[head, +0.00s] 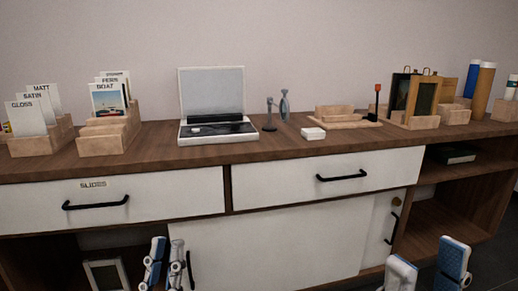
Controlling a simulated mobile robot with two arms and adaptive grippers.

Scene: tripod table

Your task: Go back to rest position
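My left gripper (166,262) shows at the bottom edge, left of the middle, in front of the cabinet's lower part. Its two blue-and-white fingers point up with a narrow gap between them and nothing held. My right gripper (427,268) is at the bottom right. Its fingers stand well apart and empty. Both grippers are below the level of the cabinet top (300,145) and appear clear of everything on it. The wrists and the rest of both arms are out of view.
On the cabinet top stand card holders (108,130), an open laptop-like device (212,105), a small tripod-like stand (270,115), a white box (313,133), wooden trays and rolls (482,90). Below are two drawers (325,180) with black handles and an open shelf (450,205) at right.

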